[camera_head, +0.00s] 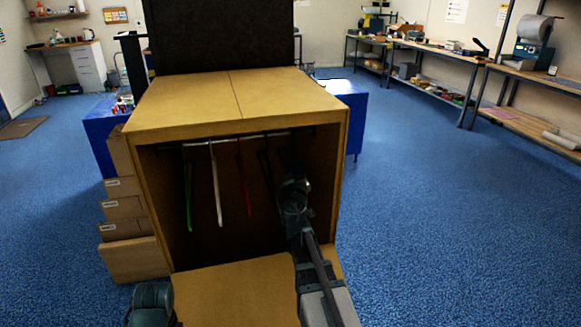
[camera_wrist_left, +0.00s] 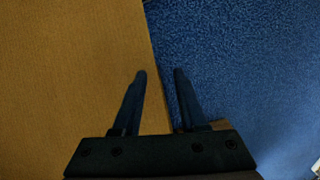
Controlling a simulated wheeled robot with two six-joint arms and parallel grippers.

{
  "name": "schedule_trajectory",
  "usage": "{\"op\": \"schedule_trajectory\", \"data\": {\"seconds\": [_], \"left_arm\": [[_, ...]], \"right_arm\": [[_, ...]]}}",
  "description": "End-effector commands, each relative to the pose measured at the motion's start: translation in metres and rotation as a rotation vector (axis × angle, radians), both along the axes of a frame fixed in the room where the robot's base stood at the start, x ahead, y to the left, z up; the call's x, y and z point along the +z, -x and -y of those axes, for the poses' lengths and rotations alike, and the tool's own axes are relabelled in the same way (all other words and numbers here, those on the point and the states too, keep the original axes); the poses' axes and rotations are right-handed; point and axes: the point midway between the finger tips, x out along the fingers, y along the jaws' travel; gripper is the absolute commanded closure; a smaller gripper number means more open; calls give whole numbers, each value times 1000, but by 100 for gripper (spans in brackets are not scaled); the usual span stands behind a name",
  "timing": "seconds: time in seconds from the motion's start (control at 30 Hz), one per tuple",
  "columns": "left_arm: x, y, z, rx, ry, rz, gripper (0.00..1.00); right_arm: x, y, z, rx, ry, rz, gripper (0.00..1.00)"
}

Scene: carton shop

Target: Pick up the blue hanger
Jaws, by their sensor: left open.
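Hangers hang from a rail (camera_head: 235,138) inside the open wooden wardrobe (camera_head: 139,190): a green one (camera_head: 188,195), a white one (camera_head: 217,185) and a red one (camera_head: 246,182). I cannot make out a blue hanger; the dark space right of the red one is partly covered by my right arm. My right gripper (camera_head: 276,165) reaches into the wardrobe just right of the red hanger. Its fingers are dark against the dark interior, so their opening and any hold are unclear. My left gripper (camera_wrist_left: 159,75) is open and empty in the left wrist view.
Below the left gripper is a brown panel (camera_wrist_left: 70,70) whose edge borders the blue floor (camera_wrist_left: 240,60). Stacked cartons (camera_head: 123,208) stand against the wardrobe's left side. A blue table (camera_head: 354,110) is behind it. The floor to the right is clear.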

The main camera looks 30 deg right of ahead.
Motion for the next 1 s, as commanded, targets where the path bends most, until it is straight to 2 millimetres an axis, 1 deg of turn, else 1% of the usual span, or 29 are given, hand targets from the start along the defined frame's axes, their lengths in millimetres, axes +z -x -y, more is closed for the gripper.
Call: {"op": "schedule_trajectory", "data": {"seconds": [0.03, 0.1, 0.5, 0.63, 0.77, 1.0], "left_arm": [[0, 0, 0, 0, 0, 0, 58], [0, 0, 0, 0, 0, 0, 58], [0, 0, 0, 0, 0, 0, 58], [3, 0, 0, 0, 0, 0, 58], [12, 0, 0, 0, 0, 0, 58], [40, 0, 0, 0, 0, 0, 58]], "right_arm": [[0, 0, 0, 0, 0, 0, 91], [0, 0, 0, 0, 0, 0, 100], [0, 0, 0, 0, 0, 0, 100], [3, 0, -1, 0, 0, 0, 100], [12, -1, -3, 0, 0, 0, 100], [40, -4, -11, 2, 0, 0, 100]]}}
